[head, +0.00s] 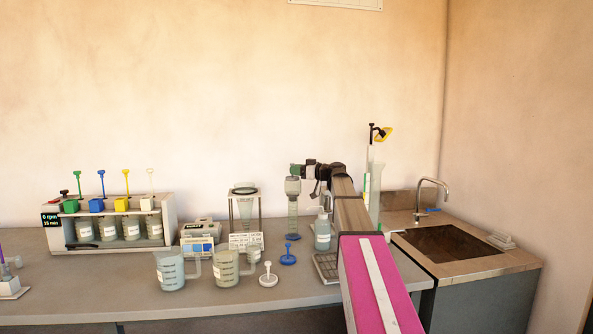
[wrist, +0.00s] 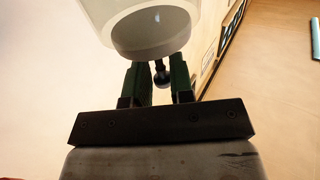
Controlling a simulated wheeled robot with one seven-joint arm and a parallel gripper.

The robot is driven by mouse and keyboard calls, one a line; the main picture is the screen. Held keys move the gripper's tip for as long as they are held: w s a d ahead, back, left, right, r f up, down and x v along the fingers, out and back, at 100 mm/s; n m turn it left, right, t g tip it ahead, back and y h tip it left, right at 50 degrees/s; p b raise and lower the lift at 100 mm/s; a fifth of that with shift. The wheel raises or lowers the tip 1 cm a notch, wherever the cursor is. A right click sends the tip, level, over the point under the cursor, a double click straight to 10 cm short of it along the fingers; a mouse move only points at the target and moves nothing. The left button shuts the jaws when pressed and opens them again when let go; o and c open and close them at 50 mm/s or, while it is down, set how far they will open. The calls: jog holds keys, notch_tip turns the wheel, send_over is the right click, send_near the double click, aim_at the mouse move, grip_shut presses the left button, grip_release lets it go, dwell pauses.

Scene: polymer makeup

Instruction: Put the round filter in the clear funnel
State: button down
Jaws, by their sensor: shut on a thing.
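My gripper (head: 294,171) is at the end of my arm, right of centre in the head view. In the wrist view its two dark green fingers (wrist: 158,82) are close together at a pale, translucent round piece with a white rim, which looks like the round filter (wrist: 152,32). A small dark knob shows between the fingers. In the head view a grey cup-like piece (head: 292,186) is just below the fingers, in line with a graduated cylinder (head: 292,207); I cannot tell whether they touch. A clear funnel (head: 245,207) stands in a frame to the left.
Two beakers (head: 170,272) (head: 226,270) and small white (head: 268,276) and blue (head: 288,257) pieces stand at the counter front. A stirrer rack (head: 108,222) is at left. A bottle (head: 322,235) stands near my arm. A sink (head: 447,242) is at right.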

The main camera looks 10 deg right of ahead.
jog(key=shift+f, duration=0.15)
jog(key=c, duration=1)
grip_release()
jog(key=shift+r, duration=0.55)
jog(key=v, duration=1.2)
